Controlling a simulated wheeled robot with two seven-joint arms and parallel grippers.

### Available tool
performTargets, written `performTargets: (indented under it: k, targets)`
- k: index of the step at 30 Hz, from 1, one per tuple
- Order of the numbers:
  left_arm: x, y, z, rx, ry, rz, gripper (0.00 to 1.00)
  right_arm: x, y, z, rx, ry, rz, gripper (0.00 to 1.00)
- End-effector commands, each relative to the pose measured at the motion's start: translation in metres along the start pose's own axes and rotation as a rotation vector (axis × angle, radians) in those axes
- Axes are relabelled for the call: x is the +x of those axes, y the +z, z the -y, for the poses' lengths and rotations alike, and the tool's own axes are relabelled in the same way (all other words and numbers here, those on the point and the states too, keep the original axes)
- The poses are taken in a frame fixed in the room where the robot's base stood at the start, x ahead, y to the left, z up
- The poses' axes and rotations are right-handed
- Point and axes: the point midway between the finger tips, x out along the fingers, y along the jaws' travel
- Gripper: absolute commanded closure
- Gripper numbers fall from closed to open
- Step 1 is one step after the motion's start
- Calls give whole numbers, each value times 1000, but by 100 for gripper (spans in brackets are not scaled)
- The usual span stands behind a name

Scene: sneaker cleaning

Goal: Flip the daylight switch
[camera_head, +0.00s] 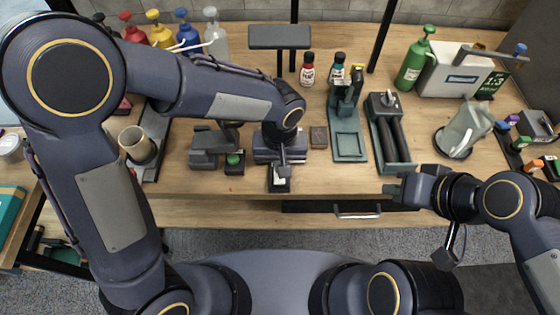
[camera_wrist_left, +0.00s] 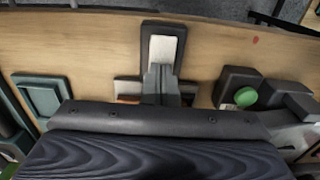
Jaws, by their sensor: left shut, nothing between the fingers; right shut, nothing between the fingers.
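A small dark switch box with a white rocker (camera_head: 279,182) sits near the front edge of the bench, and I take it to be the daylight switch. In the left wrist view its white rocker (camera_wrist_left: 163,48) lies just beyond the fingertips. My left gripper (camera_head: 283,160) is shut and empty, reaching down right at the switch. Its closed fingers (camera_wrist_left: 160,72) overlap the near end of the rocker in the left wrist view; I cannot tell whether they touch it. My right gripper (camera_head: 393,190) is shut and empty, off to the right over the bench's front edge.
A dark block with a green button (camera_head: 234,161) stands left of the switch, also in the left wrist view (camera_wrist_left: 245,97). A green-grey tray stand (camera_head: 348,146) and a twin-roller unit (camera_head: 392,140) stand to the right. A drawer handle (camera_head: 356,214) sticks out below the bench edge.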

Motion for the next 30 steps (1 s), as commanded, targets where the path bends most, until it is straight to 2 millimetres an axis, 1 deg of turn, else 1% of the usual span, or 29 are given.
performTargets:
  k: [2,10,22,30]
  targets:
    - [1,-2,0,-4,-3,37,100,-5,-3,2,0,0,0,100]
    - [4,-1,0,1,-3,43,100,-3,-2,1,0,0,0,100]
    - [-1,14,0,0,-3,42,100,-2,-1,1,0,0,0,100]
    - [-2,14,0,0,-3,42,100,-2,-1,1,0,0,0,100]
